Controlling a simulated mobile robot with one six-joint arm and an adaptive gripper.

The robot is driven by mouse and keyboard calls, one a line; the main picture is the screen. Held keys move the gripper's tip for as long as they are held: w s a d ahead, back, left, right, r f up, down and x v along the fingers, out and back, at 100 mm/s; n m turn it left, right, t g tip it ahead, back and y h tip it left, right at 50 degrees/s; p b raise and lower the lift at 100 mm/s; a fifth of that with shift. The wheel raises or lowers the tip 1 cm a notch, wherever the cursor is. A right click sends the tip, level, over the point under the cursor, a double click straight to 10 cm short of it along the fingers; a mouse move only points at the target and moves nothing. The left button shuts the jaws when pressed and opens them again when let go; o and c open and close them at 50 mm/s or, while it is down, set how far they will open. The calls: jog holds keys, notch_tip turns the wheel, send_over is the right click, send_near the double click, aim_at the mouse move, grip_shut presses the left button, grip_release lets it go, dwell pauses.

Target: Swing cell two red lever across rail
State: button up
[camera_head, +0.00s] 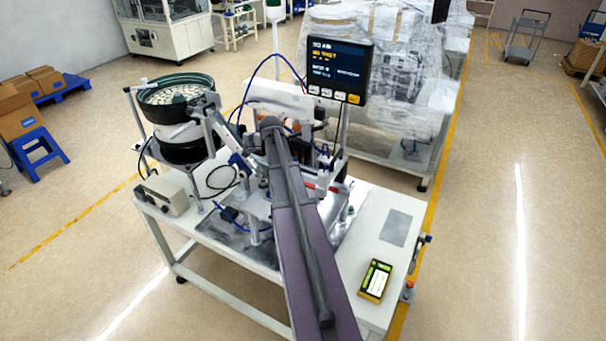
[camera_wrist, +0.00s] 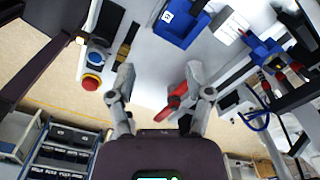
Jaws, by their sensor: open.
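A red lever (camera_wrist: 177,98) shows in the wrist view, slanted, just inside my right finger. My gripper (camera_wrist: 160,72) is open, with one finger on each side of a gap. The lever lies in the right part of this gap, close to the right finger; I cannot tell if they touch. The left finger is well apart from it. In the head view a short red bar (camera_head: 323,187) shows on the bench just right of my arm; it may be the same lever. My gripper is hidden behind my arm in the head view. I cannot make out the rail.
The white bench (camera_head: 372,222) carries a bowl feeder (camera_head: 178,92), a control box (camera_head: 163,194), a screen (camera_head: 337,70) and a yellow handheld device (camera_head: 375,280). In the wrist view, a red push button (camera_wrist: 91,83) sits left, a blue bin (camera_wrist: 180,27) at the top and fixtures with cables right.

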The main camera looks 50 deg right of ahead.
jog(key=s+d+r+m+p, duration=0.2)
jog(key=d+m, duration=0.4)
jog(key=d, duration=0.6)
jog(key=shift+s+d+r+m+p, duration=0.2)
jog(key=shift+r+m+p, duration=0.2)
jog(key=shift+r, duration=0.5)
jog(key=shift+f, duration=0.2)
notch_tip(320, 180, down, 13)
jog(key=b, duration=1.3)
jog(key=shift+w+f+b, duration=0.1)
jog(key=shift+f+b, duration=0.1)
jog(key=shift+b, duration=0.2)
